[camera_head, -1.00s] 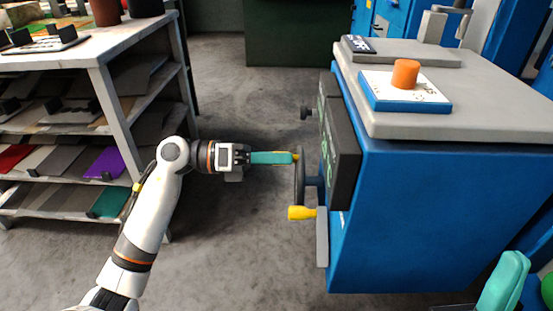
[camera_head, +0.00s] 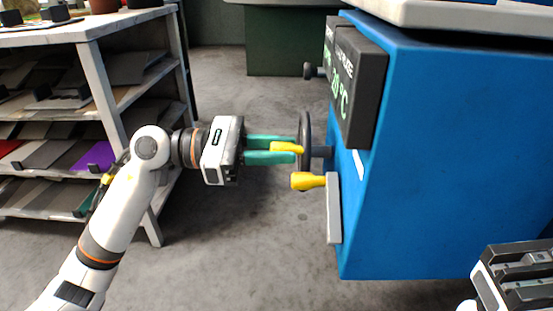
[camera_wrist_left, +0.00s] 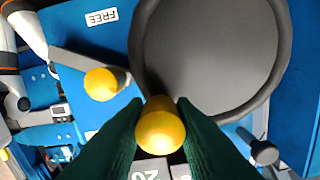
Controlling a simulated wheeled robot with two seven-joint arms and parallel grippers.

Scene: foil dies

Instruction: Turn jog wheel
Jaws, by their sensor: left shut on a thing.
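The jog wheel (camera_head: 305,128) is a dark disc on a short shaft at the left side of the blue machine; it is seen nearly edge-on. It fills the upper middle of the left wrist view (camera_wrist_left: 215,50). Its yellow handle (camera_head: 287,147) points towards my left gripper (camera_head: 272,149). The teal fingers are closed around this handle, one on each side, as the left wrist view also shows (camera_wrist_left: 160,132). My right gripper's grey and black body (camera_head: 525,275) is partly in view at the bottom right; its fingers cannot be made out.
A grey lever (camera_head: 334,208) with a yellow knob (camera_head: 308,181) sits just below the wheel. A dark display (camera_head: 360,85) and a small dark knob (camera_head: 308,70) are above it. A shelf rack (camera_head: 110,90) stands left. Grey floor lies between.

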